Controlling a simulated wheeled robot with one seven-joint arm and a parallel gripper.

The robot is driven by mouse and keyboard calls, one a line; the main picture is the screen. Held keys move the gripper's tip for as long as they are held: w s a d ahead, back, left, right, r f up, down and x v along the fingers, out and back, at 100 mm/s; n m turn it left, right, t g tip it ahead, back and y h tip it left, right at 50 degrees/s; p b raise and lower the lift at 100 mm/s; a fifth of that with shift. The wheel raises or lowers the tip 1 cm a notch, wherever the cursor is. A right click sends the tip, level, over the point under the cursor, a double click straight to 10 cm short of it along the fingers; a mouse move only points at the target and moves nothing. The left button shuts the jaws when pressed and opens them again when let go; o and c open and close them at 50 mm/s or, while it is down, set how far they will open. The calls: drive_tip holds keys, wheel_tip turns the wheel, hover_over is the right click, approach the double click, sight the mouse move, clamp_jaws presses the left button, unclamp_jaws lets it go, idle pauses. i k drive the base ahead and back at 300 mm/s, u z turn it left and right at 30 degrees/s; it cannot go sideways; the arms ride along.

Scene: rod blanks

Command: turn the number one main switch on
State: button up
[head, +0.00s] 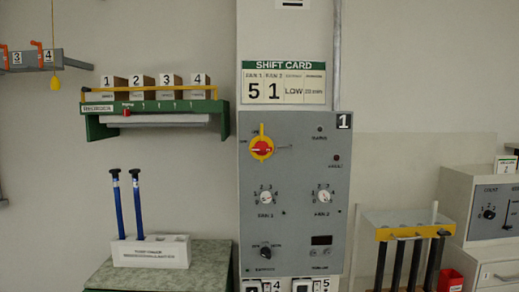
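The grey control panel (295,225) marked 1 is mounted on the pale column in the head view. Its main switch (262,148) is a red rotary knob on a round yellow plate at the panel's upper left. A narrow yellow part sticks up at the top of the plate. The small labels around the switch are too blurred to read, so I cannot tell its setting. A dark indicator (319,129) and a dark reddish one (336,158) sit to its right. My gripper is not in view.
Below the switch are the fan 1 dial (267,197), the fan 2 dial (324,196) and a black knob (265,252). A shift card (284,82) hangs above. A green shelf (155,107) and a bench (190,262) with two blue rods (137,205) stand left; a yellow-topped rack (405,232) stands right.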

sight(262, 148)
drive_tip(key=z, duration=0.2)
drive_tip(key=i, duration=1.05)
drive_tip(key=u, duration=0.25)
